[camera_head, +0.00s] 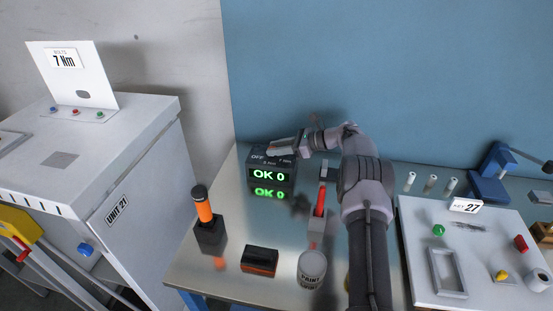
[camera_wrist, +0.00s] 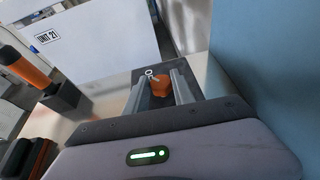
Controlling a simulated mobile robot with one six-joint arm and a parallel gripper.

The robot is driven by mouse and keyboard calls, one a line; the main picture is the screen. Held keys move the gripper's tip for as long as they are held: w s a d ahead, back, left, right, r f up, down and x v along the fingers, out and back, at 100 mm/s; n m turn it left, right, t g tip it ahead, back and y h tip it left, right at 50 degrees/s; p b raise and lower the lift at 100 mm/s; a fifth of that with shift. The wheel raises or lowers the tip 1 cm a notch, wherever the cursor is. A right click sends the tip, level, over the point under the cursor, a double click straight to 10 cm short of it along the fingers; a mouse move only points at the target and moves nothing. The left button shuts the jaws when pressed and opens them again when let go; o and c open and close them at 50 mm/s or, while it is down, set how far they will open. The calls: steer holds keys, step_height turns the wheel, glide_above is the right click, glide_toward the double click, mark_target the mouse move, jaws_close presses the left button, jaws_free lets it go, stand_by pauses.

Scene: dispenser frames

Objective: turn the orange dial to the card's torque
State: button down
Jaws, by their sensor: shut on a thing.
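A dark box (camera_head: 285,178) near the table's back left corner shows "OK 0" in green. Its top carries small white marks: "OFF" and what look like Nm values, partly hidden by my gripper. The orange dial (camera_wrist: 161,87) sits on the box's top, between my two fingers. My gripper (camera_wrist: 160,84) is shut on the dial; in the head view the gripper (camera_head: 283,149) reaches over the box from the right. The dial itself is hidden in the head view. The card (camera_head: 64,59) on the white cabinet at left reads "7 Nm".
An orange-handled tool (camera_head: 204,211) stands in a black holder left of the box. A red-handled tool (camera_head: 320,200), a can (camera_head: 312,268) and a black-orange block (camera_head: 260,260) are nearby. A white tray (camera_head: 415,230) lies right. A blue wall rises behind.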

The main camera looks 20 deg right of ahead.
steer(key=shift+f+n+g+b, duration=0.2)
steer(key=shift+n+g+b, duration=0.15)
steer(key=shift+b, duration=0.4)
steer(key=shift+r+y, duration=0.15)
steer(key=shift+y, duration=0.15)
steer(key=c, duration=1.1)
jaws_free()
steer(key=shift+o, duration=0.2)
steer(key=p+v, duration=0.3)
steer(key=v, duration=0.9)
steer(key=shift+r, duration=0.15)
